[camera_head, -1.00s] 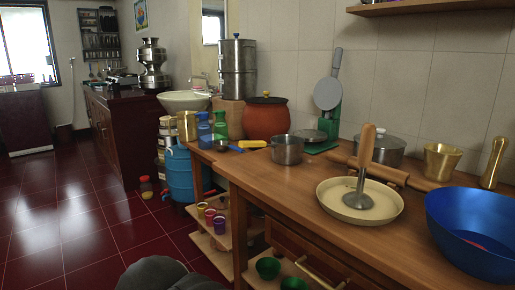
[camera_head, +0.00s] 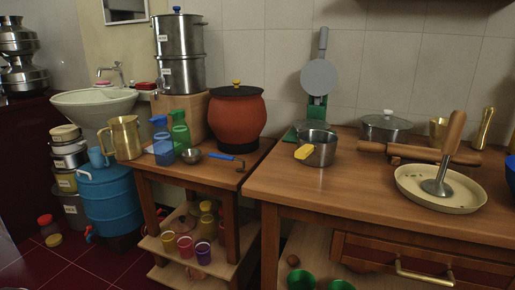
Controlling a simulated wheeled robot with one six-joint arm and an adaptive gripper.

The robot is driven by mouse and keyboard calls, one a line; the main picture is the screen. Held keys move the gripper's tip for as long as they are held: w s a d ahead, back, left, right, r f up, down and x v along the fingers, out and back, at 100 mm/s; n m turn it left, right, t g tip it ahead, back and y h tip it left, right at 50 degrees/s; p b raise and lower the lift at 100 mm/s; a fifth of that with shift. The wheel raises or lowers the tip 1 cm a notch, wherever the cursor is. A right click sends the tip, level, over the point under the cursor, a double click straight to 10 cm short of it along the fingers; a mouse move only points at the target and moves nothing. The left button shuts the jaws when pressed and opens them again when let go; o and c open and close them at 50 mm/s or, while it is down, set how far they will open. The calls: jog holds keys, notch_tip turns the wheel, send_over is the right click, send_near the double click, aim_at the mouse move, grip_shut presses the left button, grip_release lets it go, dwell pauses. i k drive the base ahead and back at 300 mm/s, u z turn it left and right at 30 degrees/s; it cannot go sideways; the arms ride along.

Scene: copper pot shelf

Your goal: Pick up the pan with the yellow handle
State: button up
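The pan (camera_head: 321,154) is a small steel saucepan standing upright on the wooden counter, near its left end. Its yellow handle (camera_head: 304,151) sticks out to the left and toward me. The pan's inside is mostly hidden from this angle. My gripper is not in view.
A green stand with a grey round-headed pan (camera_head: 319,77) is behind the pan. A lidded pot (camera_head: 386,127), a rolling pin and a cream dish (camera_head: 441,190) are to its right. A lower side table (camera_head: 200,172) on the left holds bottles and an orange pot (camera_head: 237,118). Counter in front is clear.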

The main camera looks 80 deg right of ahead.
aim_at(317, 147)
jog(key=i, duration=0.8)
jog(key=z, duration=3.95)
